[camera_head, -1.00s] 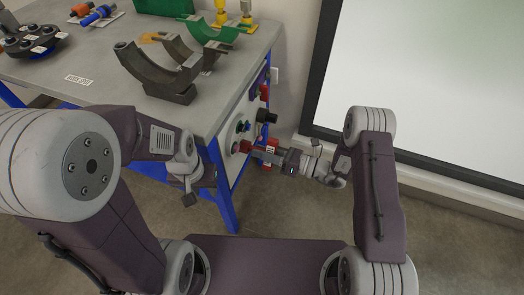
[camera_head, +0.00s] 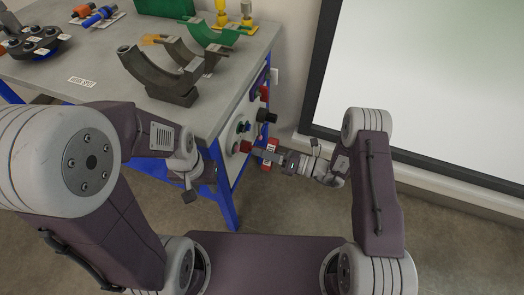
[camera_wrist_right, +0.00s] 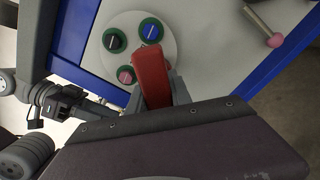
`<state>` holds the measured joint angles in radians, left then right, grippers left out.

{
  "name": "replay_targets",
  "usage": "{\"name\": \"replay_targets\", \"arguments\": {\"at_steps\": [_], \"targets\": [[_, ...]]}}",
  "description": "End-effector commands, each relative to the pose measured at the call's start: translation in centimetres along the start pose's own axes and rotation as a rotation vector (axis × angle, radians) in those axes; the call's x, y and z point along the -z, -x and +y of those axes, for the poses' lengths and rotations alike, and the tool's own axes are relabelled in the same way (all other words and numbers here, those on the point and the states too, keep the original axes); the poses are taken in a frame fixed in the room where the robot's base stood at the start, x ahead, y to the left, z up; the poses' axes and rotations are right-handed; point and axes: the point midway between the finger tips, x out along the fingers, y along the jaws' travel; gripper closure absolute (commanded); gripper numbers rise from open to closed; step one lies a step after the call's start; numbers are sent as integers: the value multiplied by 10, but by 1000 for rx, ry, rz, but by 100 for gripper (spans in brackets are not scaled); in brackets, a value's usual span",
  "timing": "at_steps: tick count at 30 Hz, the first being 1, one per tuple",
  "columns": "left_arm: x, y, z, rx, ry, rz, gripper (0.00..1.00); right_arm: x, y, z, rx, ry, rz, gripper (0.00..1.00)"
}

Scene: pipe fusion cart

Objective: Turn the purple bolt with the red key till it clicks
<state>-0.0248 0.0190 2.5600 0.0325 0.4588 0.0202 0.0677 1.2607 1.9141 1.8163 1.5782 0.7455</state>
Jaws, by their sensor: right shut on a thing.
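My right gripper (camera_wrist_right: 160,92) is shut on the red key (camera_wrist_right: 152,75), held in front of the cart's side panel. The red key also shows in the head view (camera_head: 271,147) at the right gripper (camera_head: 264,155). In the right wrist view, a pinkish-purple bolt (camera_wrist_right: 126,75) sits on a round pale disc (camera_wrist_right: 166,27), just left of the key. The key's far end is hidden, so I cannot tell whether it touches a bolt. My left gripper (camera_head: 190,197) hangs by the cart's near corner, away from the panel; its jaws are unclear.
A grey rod with a pink end (camera_wrist_right: 275,40) sticks out at the panel's right. A black knob (camera_head: 267,116) juts from the panel. Grey curved clamps (camera_head: 160,75) stand on the cart top (camera_head: 100,60).

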Motion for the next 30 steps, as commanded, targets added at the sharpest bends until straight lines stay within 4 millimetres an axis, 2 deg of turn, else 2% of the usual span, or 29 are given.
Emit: {"name": "replay_targets", "arguments": {"at_steps": [5, 18, 30], "targets": [[0, 3, 0, 0, 0, 0, 64, 0, 0, 1, 0, -30, 2, 100], [2, 15, 0, 0, 0, 0, 64, 0, 0, 1, 0, -249, 2, 100], [2, 16, 0, 0, 0, 0, 64, 0, 0, 1, 0, -283, 2, 100]]}}
